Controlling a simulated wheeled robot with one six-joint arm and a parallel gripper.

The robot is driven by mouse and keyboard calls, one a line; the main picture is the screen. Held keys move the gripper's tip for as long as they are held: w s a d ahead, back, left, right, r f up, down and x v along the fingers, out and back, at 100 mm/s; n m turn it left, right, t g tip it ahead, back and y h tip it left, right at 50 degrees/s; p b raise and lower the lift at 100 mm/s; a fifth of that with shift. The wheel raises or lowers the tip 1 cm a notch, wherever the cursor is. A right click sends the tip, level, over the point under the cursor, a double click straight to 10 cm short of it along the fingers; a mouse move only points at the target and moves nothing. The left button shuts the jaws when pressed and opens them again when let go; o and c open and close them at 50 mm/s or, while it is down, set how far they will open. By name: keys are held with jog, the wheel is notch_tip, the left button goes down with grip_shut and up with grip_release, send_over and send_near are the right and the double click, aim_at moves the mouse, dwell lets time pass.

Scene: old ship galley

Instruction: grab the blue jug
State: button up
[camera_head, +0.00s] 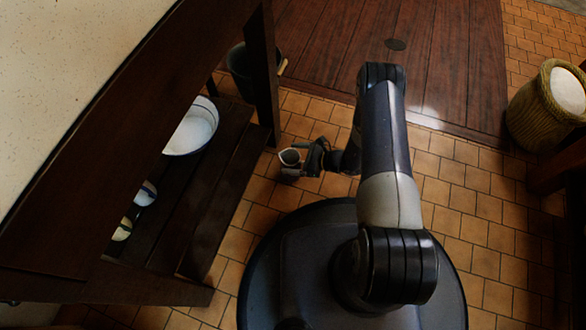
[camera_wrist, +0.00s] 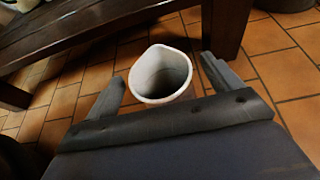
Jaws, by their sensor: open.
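A small jug (camera_wrist: 160,62) with a pale rim and a grey inside shows in the wrist view. I look down into its open mouth, and it looks empty. Its outer side is mostly hidden, so its blue colour is not clear. My gripper (camera_wrist: 164,76) is open, with one finger on the left of the jug and one on the right. I see gaps between the fingers and the rim. The head view shows the same jug (camera_head: 290,157) at the tip of my gripper (camera_head: 300,162), beside the bench and above the tiled floor. I cannot tell what it rests on.
A dark wooden table with a low shelf (camera_head: 220,165) stands at the left. The shelf holds a white basin (camera_head: 195,128) and smaller bowls (camera_head: 145,193). A dark bucket (camera_head: 240,72) is behind the table leg. A wicker basket (camera_head: 535,115) stands far right. Tiles (camera_head: 465,205) between are clear.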

jog(key=shift+w+a, duration=0.1)
jog(key=shift+a, duration=0.15)
jog(key=shift+c, duration=0.5)
jog(key=c, duration=1.4)
